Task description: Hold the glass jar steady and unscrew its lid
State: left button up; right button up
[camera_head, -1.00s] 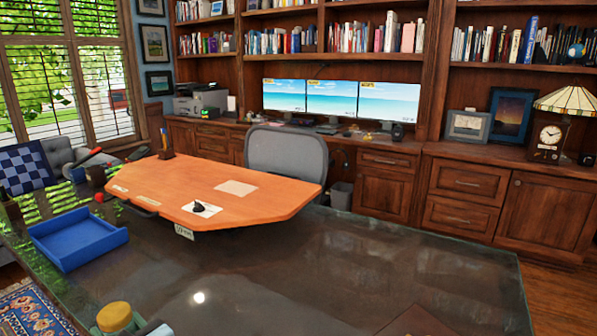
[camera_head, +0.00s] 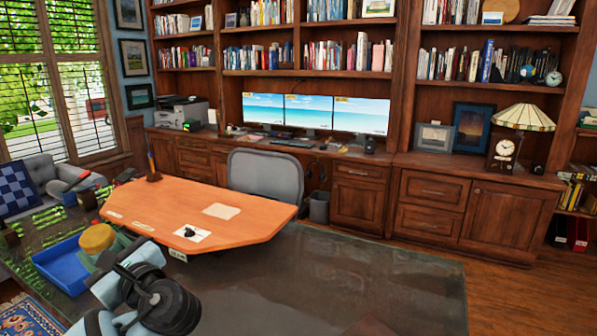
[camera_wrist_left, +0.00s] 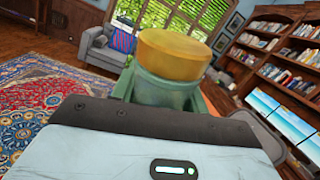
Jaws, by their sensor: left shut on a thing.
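The glass jar has a green-tinted body and a yellow-gold lid (camera_head: 97,238), which sits on its top. My left gripper (camera_head: 108,260) is shut on the jar's body below the lid, and the jar overlaps the blue tray in the head view. In the left wrist view the lid (camera_wrist_left: 173,54) and the jar body (camera_wrist_left: 165,92) rise beyond the gripper's dark front edge, with the jar roughly upright and slightly tilted. My own wrist and gripper hide the lower part of the jar. My right gripper is not in view.
A blue tray (camera_head: 60,268) lies on the dark glass desk (camera_head: 330,275), behind the jar. An orange-brown wooden board (camera_head: 255,227) is to the right, with a grey chair (camera_head: 265,175) behind it. The front right of the desk is clear.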

pick_arm(q)
jog(key=shift+f, duration=0.2)
